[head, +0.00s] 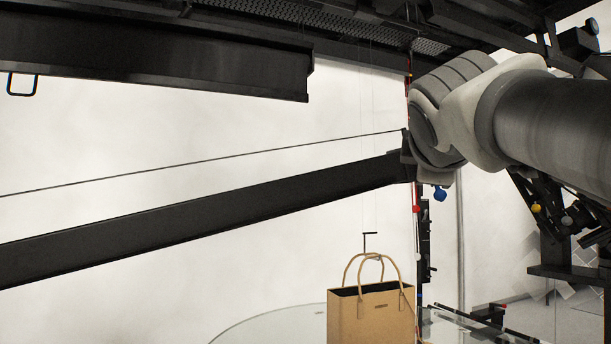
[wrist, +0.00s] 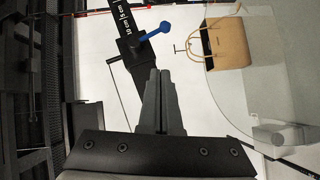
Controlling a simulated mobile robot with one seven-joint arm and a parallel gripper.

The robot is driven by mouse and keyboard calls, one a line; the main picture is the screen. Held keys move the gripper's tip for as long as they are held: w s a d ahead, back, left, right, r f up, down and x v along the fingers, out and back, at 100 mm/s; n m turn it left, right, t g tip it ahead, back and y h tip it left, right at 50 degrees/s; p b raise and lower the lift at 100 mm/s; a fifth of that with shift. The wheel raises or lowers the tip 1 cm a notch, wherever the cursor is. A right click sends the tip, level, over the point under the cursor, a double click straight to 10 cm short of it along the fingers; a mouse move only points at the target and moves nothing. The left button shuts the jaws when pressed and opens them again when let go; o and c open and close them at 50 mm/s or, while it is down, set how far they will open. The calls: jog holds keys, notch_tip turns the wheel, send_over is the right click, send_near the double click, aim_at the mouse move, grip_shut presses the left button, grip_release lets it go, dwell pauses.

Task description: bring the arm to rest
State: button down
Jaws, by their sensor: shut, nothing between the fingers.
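My gripper (wrist: 160,76) shows in the wrist view with its two dark fingers together and nothing between them. My grey and white arm (head: 540,115) reaches in from the right in the head view. The fingers cannot be made out there. A brown paper bag (head: 370,318) with two looped handles stands upright at the bottom of the head view, below the arm. It also shows at the upper right of the wrist view (wrist: 232,45), apart from the fingers.
A clear round turntable (head: 255,330) lies around the bag. A long black beam (head: 200,215) slants across to the arm's end; whether they touch is unclear. A black overhead frame (head: 150,50) fills the top. A blue knob (head: 440,194) hangs below the arm. Pale open space lies left.

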dwell(0.4)
jog(key=s+a+f+m+g+y+p, duration=0.1)
jog(key=s+a+f+m+g+p, duration=0.1)
jog(key=s+f, duration=0.4)
jog(key=s+a+f+m+g+y+p, duration=0.2)
jog(key=s+f+m, duration=0.4)
jog(key=f, duration=1.1)
jog(key=s+a+f+m+g+y+p, duration=0.2)
jog(key=s+f+g, duration=0.4)
jog(key=f, duration=0.6)
jog(key=shift+a+m+p, duration=0.5)
jog(key=shift+m+p, duration=0.6)
jog(key=shift+m, duration=0.1)
jog(key=shift+a, duration=0.1)
